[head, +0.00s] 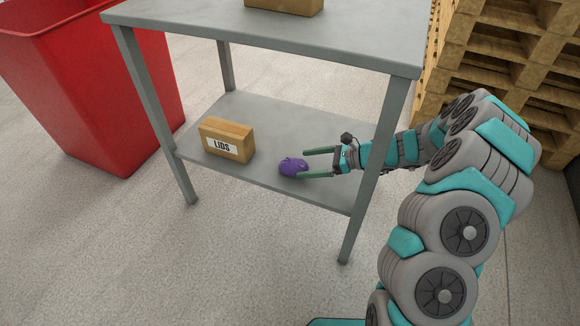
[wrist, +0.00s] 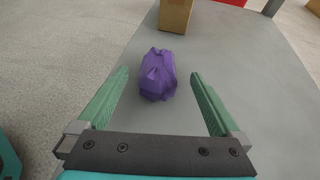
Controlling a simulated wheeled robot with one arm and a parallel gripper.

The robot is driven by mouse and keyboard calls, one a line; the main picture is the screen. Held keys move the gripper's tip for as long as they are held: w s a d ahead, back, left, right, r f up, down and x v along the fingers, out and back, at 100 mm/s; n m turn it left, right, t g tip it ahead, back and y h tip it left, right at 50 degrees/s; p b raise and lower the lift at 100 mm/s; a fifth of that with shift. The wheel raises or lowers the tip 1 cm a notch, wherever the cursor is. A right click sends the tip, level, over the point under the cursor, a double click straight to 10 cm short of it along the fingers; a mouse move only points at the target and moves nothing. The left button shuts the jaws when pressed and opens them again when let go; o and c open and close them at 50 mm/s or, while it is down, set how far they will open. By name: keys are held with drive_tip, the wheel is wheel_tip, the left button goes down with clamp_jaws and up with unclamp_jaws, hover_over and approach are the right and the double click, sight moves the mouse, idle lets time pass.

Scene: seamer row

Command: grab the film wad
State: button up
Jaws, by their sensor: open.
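The film wad is a crumpled purple lump (head: 292,166) on the lower shelf of a grey metal table, near the shelf's front edge. In the wrist view the film wad (wrist: 158,75) lies just ahead of and partly between my fingertips, with clear space on both sides. My gripper (head: 303,164) reaches in low over the shelf from the right, its green fingers spread wide around the near side of the wad. In the wrist view my gripper (wrist: 159,76) is open and holds nothing.
A cardboard box marked LIDS (head: 227,139) stands on the lower shelf (head: 262,115) left of the wad. The table top (head: 290,30) is above, with another box (head: 284,5). Table legs (head: 375,170) stand close to my arm. A red bin (head: 90,90) is left, wooden pallets (head: 500,50) right.

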sight(294, 166)
drive_tip(key=x, duration=0.5)
drive_tip(key=shift+s+f+b, duration=0.1)
drive_tip(key=shift+f+b, duration=0.15)
drive_tip(key=shift+b, duration=0.1)
drive_tip(key=c, duration=1.4)
drive_tip(key=shift+r, duration=0.1)
